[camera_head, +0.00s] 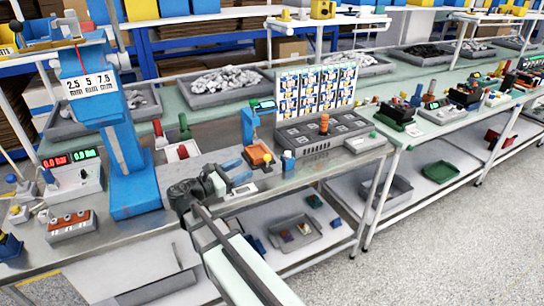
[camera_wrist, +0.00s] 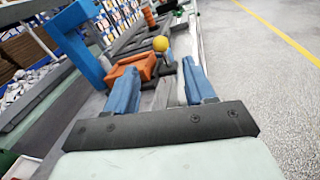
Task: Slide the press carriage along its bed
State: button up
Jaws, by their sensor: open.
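An orange tray-like block (camera_head: 258,154), which looks like the press carriage, sits under a small blue press frame (camera_head: 248,124) on the bench. In the wrist view the orange block (camera_wrist: 136,66) lies ahead of my gripper, slightly left, with the blue frame (camera_wrist: 78,45) further left. A yellow ball knob (camera_wrist: 160,43) stands just beyond the block. My gripper (camera_head: 238,172) is low over the bench, just left of and in front of the block. Its blue fingers (camera_wrist: 161,88) are apart with nothing held between them. The bed under the block is mostly hidden.
A grey panel with an orange knob (camera_head: 324,124) and a picture board (camera_head: 308,88) stand to the right. The aisle floor (camera_wrist: 270,90) is clear.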

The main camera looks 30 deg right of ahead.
jog(key=w+d, duration=0.2)
jog(key=d, duration=1.1)
jog(key=shift+w, duration=0.25)
jog(key=shift+c, duration=0.3)
jog(key=shift+a, duration=0.1)
grip_shut()
